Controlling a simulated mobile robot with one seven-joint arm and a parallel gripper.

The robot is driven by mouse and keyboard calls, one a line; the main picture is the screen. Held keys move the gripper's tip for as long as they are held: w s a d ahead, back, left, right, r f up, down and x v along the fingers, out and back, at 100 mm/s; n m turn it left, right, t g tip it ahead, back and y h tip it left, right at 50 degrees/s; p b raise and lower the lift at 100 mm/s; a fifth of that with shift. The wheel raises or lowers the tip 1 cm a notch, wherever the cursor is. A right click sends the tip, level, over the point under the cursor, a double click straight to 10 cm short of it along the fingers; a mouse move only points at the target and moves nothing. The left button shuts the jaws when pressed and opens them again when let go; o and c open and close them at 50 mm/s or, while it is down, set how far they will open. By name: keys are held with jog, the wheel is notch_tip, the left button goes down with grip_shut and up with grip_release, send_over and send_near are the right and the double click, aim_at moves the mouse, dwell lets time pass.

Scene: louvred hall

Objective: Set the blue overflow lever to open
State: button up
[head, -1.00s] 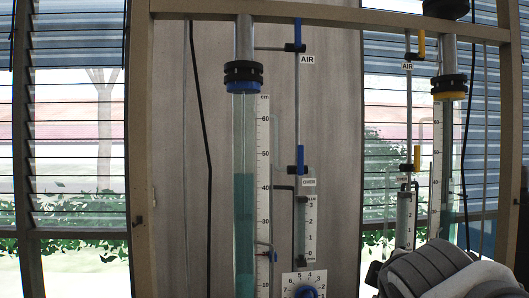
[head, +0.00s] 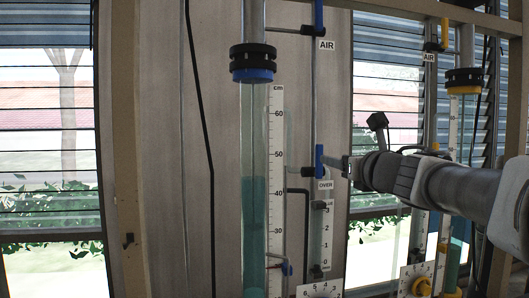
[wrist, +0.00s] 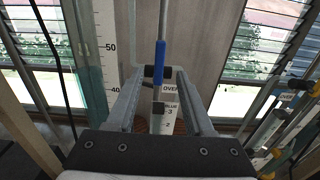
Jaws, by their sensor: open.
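The blue overflow lever (head: 319,160) stands upright on its thin pipe, just above the OVER label (head: 325,185). In the wrist view the blue lever (wrist: 160,60) also points up, with the OVER BLUE label (wrist: 169,97) below it. My gripper (head: 338,163) reaches in from the right, with its tip close beside the lever in the head view. In the wrist view my gripper (wrist: 157,74) is open, its two fingers to the left and right of the lever's lower part. I cannot tell whether they touch it.
A tall blue-collared tube (head: 254,130) and its scale (head: 276,150) stand left of the lever. A blue AIR lever (head: 319,15) is above on the same pipe. A yellow-collared column (head: 463,80) with a yellow lever (head: 445,32) stands at right. A dial (head: 320,290) sits below.

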jog(key=shift+w+a+p, duration=0.15)
jog(key=shift+w+a, duration=0.2)
jog(key=shift+w, duration=1.25)
jog(key=shift+w+a+p, duration=0.2)
jog(key=shift+w+a, duration=0.1)
jog(key=shift+w, duration=1.35)
jog(key=shift+w+a+p, duration=0.15)
jog(key=shift+w+a, duration=0.2)
jog(key=shift+w, duration=1.25)
grip_shut()
